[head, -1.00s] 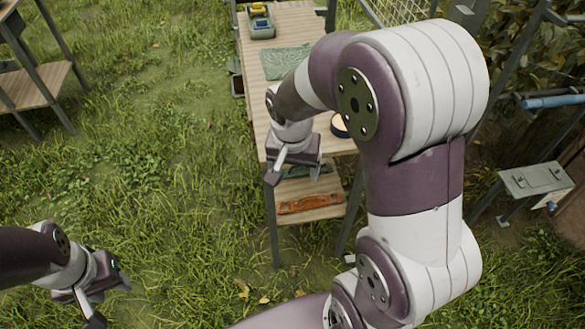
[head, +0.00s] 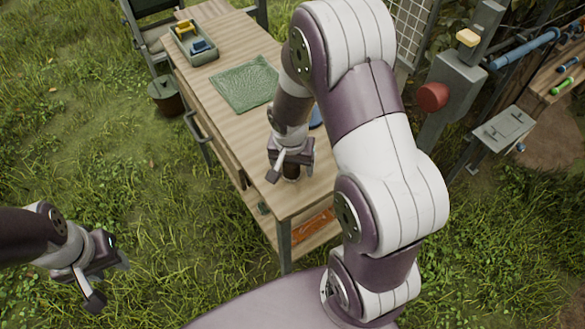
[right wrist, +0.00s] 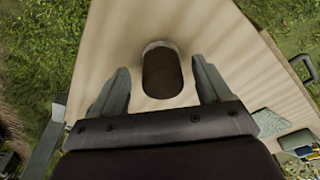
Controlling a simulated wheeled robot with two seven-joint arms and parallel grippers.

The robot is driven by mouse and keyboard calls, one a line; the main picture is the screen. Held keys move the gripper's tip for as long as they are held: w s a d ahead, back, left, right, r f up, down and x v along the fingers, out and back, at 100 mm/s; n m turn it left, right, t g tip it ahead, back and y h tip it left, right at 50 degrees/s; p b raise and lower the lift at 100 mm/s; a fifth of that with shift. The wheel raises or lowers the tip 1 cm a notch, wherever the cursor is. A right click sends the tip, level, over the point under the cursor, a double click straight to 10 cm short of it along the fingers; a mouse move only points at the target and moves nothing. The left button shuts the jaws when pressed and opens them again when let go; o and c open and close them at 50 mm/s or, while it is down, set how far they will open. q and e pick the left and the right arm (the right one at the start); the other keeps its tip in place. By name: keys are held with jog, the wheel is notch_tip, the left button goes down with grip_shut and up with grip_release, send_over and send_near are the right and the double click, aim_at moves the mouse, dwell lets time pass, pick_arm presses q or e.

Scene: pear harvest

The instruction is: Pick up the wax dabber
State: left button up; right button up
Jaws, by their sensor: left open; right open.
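A dark brown, round-ended thing with a pale rim, which looks like the wax dabber (right wrist: 161,74), is on the wooden table in the right wrist view. It lies between the two fingers of my right gripper (right wrist: 162,82), with gaps on both sides. In the head view a brown bit of it (head: 291,171) shows just under my right gripper (head: 289,174), near the table's front end. My right gripper is open, pointing down, and holds nothing. My left gripper (head: 109,281) is open and empty over the grass at lower left.
The wooden table (head: 225,125) carries a green cloth (head: 245,83) and a grey tray (head: 195,42) with yellow and blue items. A blue object beside my right arm is partly hidden. A grey post with a red knob (head: 432,97) stands right of the table.

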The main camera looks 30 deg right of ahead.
jog(key=shift+w+f, duration=0.35)
jog(key=shift+f, duration=0.4)
jog(key=shift+s+r, duration=0.1)
jog(key=shift+s, duration=0.05)
jog(key=shift+c, duration=0.9)
jog(key=c, duration=0.9)
jog(key=shift+r, duration=0.5)
jog(key=r, duration=0.2)
jog(key=d+r, duration=0.1)
jog(key=r, duration=0.1)
jog(key=shift+s+d+p, duration=0.1)
jog(key=shift+s+p, duration=0.05)
jog(key=shift+p, duration=0.15)
jog(key=s+d+r, duration=0.1)
jog(key=d+r, duration=0.1)
jog(key=d, duration=0.1)
jog(key=s+d+r, duration=0.1)
jog(key=d+r, duration=0.1)
jog(key=d, duration=0.1)
jog(key=s+d+r, duration=0.1)
jog(key=d+r, duration=0.1)
jog(key=d, duration=0.2)
